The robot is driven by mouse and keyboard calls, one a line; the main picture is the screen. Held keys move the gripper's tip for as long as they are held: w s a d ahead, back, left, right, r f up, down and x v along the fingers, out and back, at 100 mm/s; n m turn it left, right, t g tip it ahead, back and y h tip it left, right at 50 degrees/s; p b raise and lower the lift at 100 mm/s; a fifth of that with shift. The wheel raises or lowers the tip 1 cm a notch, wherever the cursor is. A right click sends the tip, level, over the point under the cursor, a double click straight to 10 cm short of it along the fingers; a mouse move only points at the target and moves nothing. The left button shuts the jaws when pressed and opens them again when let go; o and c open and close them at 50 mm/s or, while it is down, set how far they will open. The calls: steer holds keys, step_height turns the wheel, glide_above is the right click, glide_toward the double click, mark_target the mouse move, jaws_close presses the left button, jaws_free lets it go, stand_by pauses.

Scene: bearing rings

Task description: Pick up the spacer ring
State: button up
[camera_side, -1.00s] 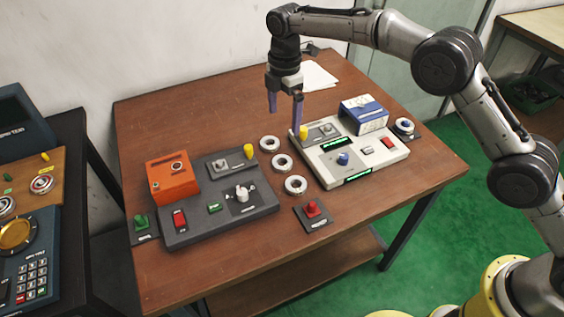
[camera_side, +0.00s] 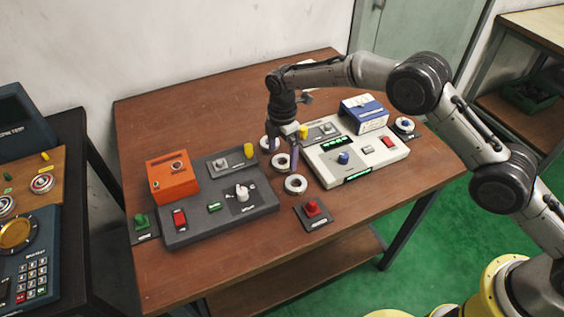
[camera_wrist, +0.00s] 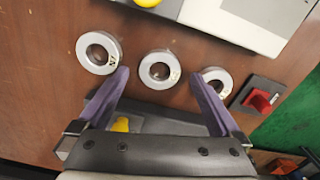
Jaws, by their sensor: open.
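Three silvery rings lie in a row on the table: a back ring (camera_wrist: 84,44), a middle ring (camera_wrist: 146,63) and a front ring (camera_wrist: 226,78). Each has dark small markings, too blurred to read, so I cannot tell which is the spacer ring. In the side view the front ring (camera_side: 287,187) is clear, while my fingers partly cover the other two. My gripper (camera_side: 283,149) is open and empty, pointing down over the row. In the wrist view its purple fingers (camera_wrist: 158,73) stand either side of the middle ring, apparently above it.
A grey control panel (camera_side: 215,225) with an orange box (camera_side: 170,182) stands left of the rings. A white panel (camera_side: 327,173) with a blue box (camera_side: 362,118) stands right. A red button on a dark plate (camera_side: 312,209) sits in front. The table's back left is clear.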

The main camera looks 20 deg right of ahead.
steer(key=shift+f, duration=0.9)
steer(key=shift+c, duration=0.2)
steer(key=shift+r, duration=0.1)
jaws_close()
